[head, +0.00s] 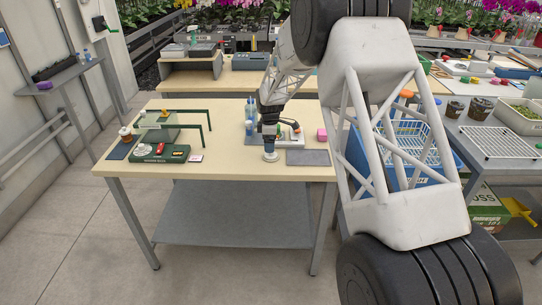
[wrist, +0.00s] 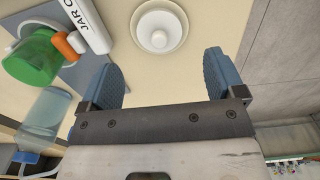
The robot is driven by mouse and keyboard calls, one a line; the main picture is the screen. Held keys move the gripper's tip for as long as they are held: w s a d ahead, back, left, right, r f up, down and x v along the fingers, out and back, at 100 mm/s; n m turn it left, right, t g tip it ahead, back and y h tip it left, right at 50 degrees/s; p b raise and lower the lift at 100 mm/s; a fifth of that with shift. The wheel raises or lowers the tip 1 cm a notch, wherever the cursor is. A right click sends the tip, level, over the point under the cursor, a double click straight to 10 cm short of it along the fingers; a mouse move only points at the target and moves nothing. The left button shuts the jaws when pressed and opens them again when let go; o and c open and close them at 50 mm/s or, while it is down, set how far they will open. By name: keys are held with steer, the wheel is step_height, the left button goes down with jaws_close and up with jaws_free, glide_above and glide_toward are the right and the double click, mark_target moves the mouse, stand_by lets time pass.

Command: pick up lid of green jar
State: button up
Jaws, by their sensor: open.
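A white round lid with a knob (wrist: 159,30) lies on the pale tabletop, at the top centre of the wrist view. A white round piece (head: 270,157) shows below my gripper in the head view and looks like the same lid. A green jar-like object (wrist: 32,60) is at the upper left of the wrist view, next to an orange part and a white bar lettered "JAR". My gripper (wrist: 159,66) is open and empty. Its blue fingers point toward the lid, one on each side of it in the picture, apart from it. In the head view my arm partly hides the items behind.
A clear bluish container (wrist: 47,118) stands near the left finger. The table's front middle is clear.

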steer(key=shift+f, duration=0.15)
steer(key=shift+f, duration=2.5)
steer(key=c, duration=1)
steer(key=shift+r, duration=0.15)
